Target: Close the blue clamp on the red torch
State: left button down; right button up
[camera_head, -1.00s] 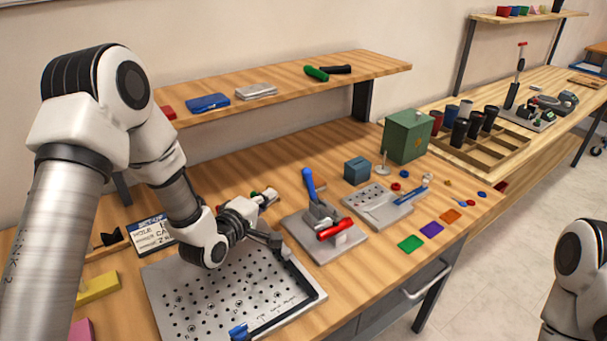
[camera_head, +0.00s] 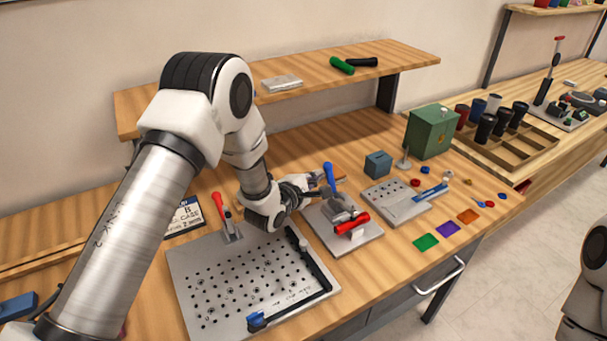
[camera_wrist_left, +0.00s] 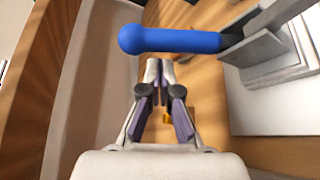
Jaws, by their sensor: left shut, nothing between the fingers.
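The blue clamp handle (camera_head: 329,177) stands upright on its metal clamp base (camera_head: 357,239), right of the perforated plate. In the left wrist view the blue handle (camera_wrist_left: 170,41) lies across the top, just beyond my fingertips. The red torch (camera_head: 352,223) lies at the front of the clamp, on a light support. My left gripper (camera_head: 335,182) is beside the blue handle, on its left and behind. Its fingers (camera_wrist_left: 159,68) are shut with nothing between them in the left wrist view. Whether they touch the handle is unclear. My right gripper is out of view.
A perforated plate (camera_head: 215,300) with a black fence lies to the left, with a red-handled clamp (camera_head: 220,208) at its back edge. A grey tray (camera_head: 385,211) and a blue-grey block (camera_head: 378,164) stand to the right. A shelf (camera_head: 300,106) overhangs the back of the table.

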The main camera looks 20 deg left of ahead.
pick_arm(q)
jog(key=shift+s+d+r, duration=0.3)
jog(key=shift+d, duration=0.25)
